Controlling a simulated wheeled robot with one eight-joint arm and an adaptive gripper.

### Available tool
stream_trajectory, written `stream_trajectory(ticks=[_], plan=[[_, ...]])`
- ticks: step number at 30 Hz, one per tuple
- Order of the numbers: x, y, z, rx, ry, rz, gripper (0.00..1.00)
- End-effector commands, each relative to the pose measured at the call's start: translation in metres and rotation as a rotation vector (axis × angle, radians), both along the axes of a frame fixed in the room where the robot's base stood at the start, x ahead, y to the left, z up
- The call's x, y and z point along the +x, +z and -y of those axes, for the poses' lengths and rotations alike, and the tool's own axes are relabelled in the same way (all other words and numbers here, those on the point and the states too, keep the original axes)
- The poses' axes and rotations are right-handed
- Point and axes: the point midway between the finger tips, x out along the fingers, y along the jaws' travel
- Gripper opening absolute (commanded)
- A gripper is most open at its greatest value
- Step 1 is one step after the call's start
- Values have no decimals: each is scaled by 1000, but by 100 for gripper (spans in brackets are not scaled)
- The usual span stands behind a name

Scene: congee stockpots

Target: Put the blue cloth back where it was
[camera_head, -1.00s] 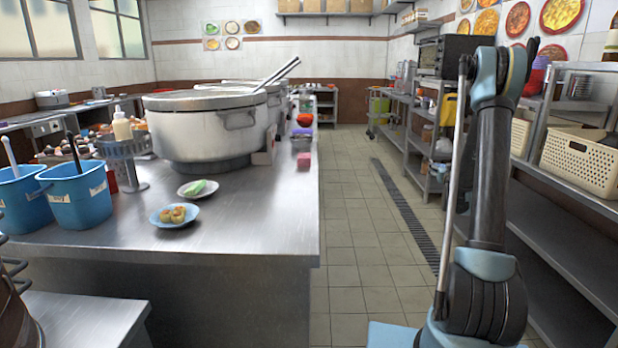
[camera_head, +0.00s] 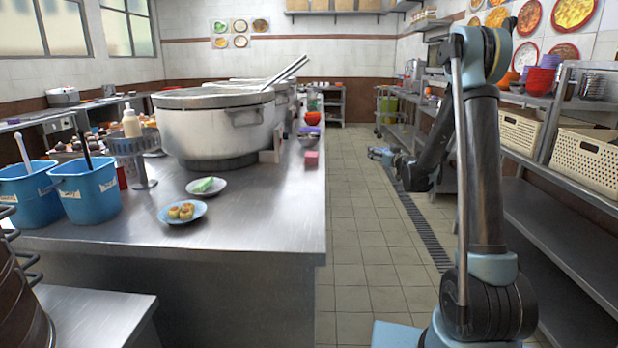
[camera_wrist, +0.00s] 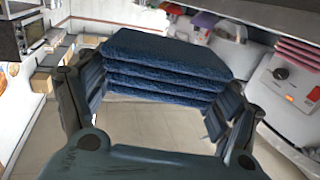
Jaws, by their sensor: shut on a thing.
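A folded blue cloth (camera_wrist: 165,68) in several thick layers fills the upper middle of the wrist view. My gripper (camera_wrist: 158,98) is shut on it, with a dark finger at each side of the stack. The cloth is held above the tiled floor. In the head view my forearm reaches forward over the aisle, right of the long steel counter (camera_head: 265,225). The end of my arm there is small, and I cannot make out the cloth in that view.
Large stockpots (camera_head: 215,130), blue buckets (camera_head: 88,190) and a plate of food (camera_head: 183,212) stand on the counter. Shelves with cream baskets (camera_head: 585,160) line the right. White appliances (camera_wrist: 285,90) and a pink stack (camera_wrist: 298,52) are right in the wrist view. The aisle floor is clear.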

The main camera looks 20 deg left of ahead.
Motion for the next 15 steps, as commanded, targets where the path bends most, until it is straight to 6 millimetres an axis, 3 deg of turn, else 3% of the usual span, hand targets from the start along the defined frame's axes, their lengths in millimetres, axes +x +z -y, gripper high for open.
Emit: stream_trajectory(ticks=[1, 6, 12, 15], plan=[[-11, 5, -29, 1, 47, 0, 60], [-48, 22, -108, 2, 187, 1, 60], [-102, 42, -195, 3, 350, 3, 60], [-127, 50, -228, 3, 417, 3, 60]])
